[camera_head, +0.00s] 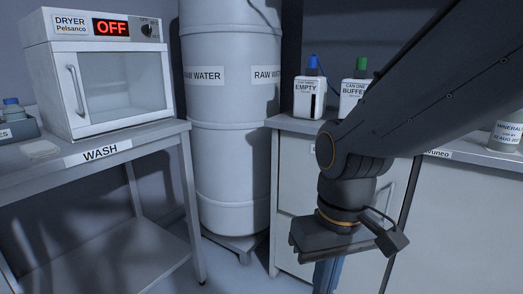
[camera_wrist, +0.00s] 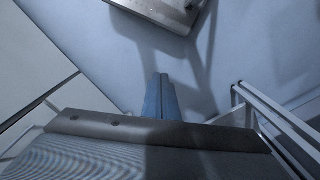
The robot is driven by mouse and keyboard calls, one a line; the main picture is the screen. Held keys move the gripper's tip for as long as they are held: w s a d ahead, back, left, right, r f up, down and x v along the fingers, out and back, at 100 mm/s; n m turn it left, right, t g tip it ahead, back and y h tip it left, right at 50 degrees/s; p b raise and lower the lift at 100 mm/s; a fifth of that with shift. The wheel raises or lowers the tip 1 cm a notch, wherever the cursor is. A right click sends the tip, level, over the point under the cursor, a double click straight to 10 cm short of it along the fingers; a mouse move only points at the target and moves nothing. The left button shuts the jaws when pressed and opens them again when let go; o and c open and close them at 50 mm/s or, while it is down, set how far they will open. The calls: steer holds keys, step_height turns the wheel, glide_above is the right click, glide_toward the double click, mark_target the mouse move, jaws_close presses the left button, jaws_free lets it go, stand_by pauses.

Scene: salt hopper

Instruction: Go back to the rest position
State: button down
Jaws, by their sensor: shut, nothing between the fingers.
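My gripper (camera_head: 326,278) hangs pointing down in front of the cabinet (camera_head: 300,185) in the head view, with its fingertips cut off by the lower edge. In the wrist view its two blue fingers (camera_wrist: 160,95) lie together, shut, with nothing between them. Pale floor shows beyond the fingertips. My dark arm comes in from the upper right and bends at the wrist.
A wash table (camera_head: 95,152) with a dryer (camera_head: 105,75) reading OFF stands left. A raw water barrel (camera_head: 232,130) stands behind. White cans labelled EMPTY (camera_head: 308,99) and BUFFER (camera_head: 352,97) and a mineral bottle (camera_head: 506,136) stand on the right counter. Floor shows between table and cabinet.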

steer(key=d+r+m+p, duration=0.3)
steer(key=d+r+p, duration=0.6)
steer(key=p, duration=0.8)
steer(key=shift+s+r+h, duration=0.15)
steer(key=shift+r+h, duration=0.15)
steer(key=shift+r, duration=0.5)
